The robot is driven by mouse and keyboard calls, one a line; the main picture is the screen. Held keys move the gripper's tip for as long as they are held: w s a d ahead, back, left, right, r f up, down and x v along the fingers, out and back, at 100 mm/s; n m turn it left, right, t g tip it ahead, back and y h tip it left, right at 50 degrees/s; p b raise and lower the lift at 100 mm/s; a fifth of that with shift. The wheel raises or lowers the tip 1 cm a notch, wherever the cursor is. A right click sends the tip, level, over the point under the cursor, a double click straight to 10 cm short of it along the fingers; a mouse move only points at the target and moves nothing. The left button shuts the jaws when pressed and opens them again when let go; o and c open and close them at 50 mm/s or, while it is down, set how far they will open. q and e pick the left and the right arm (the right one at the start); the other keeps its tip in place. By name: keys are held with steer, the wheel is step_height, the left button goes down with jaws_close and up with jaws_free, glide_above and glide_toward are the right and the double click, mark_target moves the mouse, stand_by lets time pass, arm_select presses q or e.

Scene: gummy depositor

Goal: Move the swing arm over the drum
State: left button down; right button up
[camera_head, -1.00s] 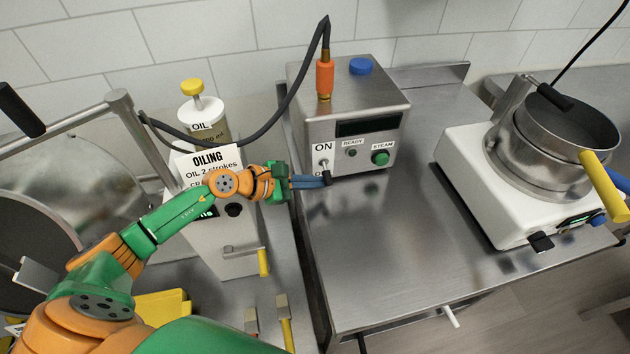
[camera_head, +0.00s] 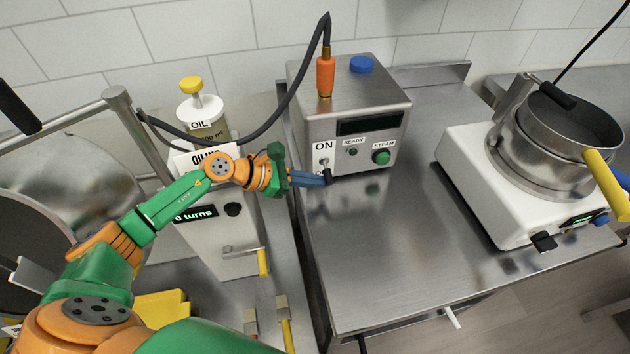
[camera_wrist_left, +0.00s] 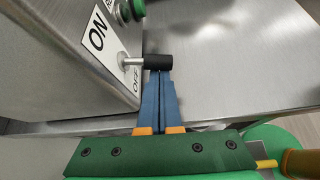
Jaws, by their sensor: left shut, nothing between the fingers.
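A metal tube arm (camera_head: 60,122) with a black grip (camera_head: 18,108) stands on a post at the left and looks like the swing arm. A large round metal drum (camera_head: 75,180) lies under and behind it, partly cut off and partly hidden. My left gripper (camera_head: 322,180) is well to the right of both, at the front of a steel steam box (camera_head: 345,110). Its blue fingers (camera_wrist_left: 160,95) are shut and empty. Their tips are at the black-tipped toggle switch (camera_wrist_left: 158,61), seemingly touching it; the toggle points out near the OFF label. My right gripper is not in view.
A white oiling unit (camera_head: 225,245) with a yellow-topped oil bottle (camera_head: 200,105) stands behind my left forearm. A black hose (camera_head: 270,120) arches to the steam box. A white machine with a steel pot (camera_head: 560,140) is at the right. The steel table (camera_head: 420,240) between is clear.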

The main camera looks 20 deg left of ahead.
arm_select(q)
steer(key=shift+r+n+g, duration=0.2)
steer(key=shift+n+g, duration=0.2)
steer(key=shift+s+d+r+b, duration=0.15)
steer(key=shift+r+b, duration=0.15)
steer(key=shift+b, duration=0.25)
steer(key=shift+r+b, duration=0.4)
steer(key=shift+r, duration=0.15)
